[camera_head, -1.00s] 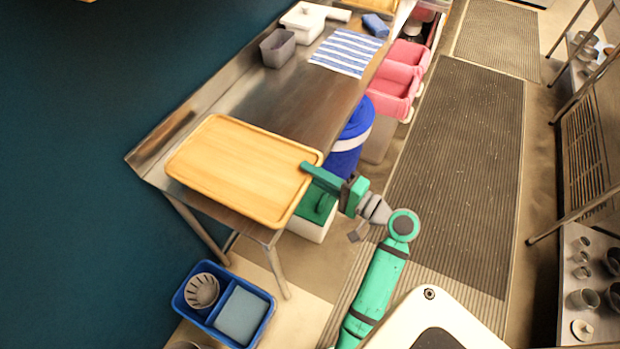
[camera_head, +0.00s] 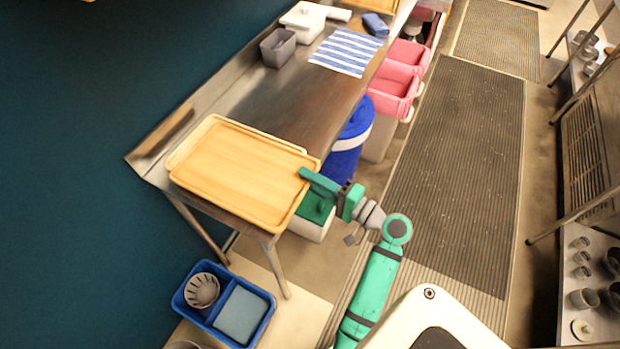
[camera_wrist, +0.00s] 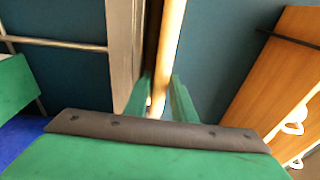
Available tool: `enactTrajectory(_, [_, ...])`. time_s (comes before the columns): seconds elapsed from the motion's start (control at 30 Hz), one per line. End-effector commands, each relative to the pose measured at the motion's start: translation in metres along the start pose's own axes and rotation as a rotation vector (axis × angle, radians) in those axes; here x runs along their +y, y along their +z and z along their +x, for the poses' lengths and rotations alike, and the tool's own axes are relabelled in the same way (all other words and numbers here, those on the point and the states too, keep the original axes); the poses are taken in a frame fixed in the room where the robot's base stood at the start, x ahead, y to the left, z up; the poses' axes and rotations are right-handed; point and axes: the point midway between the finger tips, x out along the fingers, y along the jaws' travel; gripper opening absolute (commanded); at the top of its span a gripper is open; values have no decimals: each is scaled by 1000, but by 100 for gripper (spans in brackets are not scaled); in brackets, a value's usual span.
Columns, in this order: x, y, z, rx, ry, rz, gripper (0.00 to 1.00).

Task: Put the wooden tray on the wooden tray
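Two light wooden trays lie at the near end of the steel table in the head view. The upper wooden tray (camera_head: 240,180) covers most of the lower wooden tray (camera_head: 189,141), whose rim shows along the far and left sides. The upper one is offset toward the near side; I cannot tell whether they touch. My gripper (camera_head: 304,173) is at the right edge of the upper tray. In the wrist view my gripper (camera_wrist: 158,98) has its green fingers on either side of the tray's edge (camera_wrist: 171,45), apparently shut on it.
The steel table (camera_head: 290,108) is clear just beyond the trays. Farther back are a grey bin (camera_head: 278,48), a striped cloth (camera_head: 346,52) and a white box (camera_head: 303,20). A blue crate (camera_head: 262,318) stands on the floor below. A blue barrel (camera_head: 345,160) stands beside the table.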

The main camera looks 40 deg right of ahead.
Motion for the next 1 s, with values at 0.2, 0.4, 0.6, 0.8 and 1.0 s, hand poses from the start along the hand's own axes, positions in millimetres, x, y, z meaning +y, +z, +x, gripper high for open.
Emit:
enactTrajectory(0.2, [-2,-1,-8,3,-1,0,23])
enactTrajectory(0.4, [-2,-1,-42,5,0,0,23])
enactTrajectory(0.6, [-2,-1,-82,3,-1,0,23])
enactTrajectory(0.8, [-2,-1,-109,2,0,0,23])
enactTrajectory(1.0, [-2,0,-120,1,0,0,23])
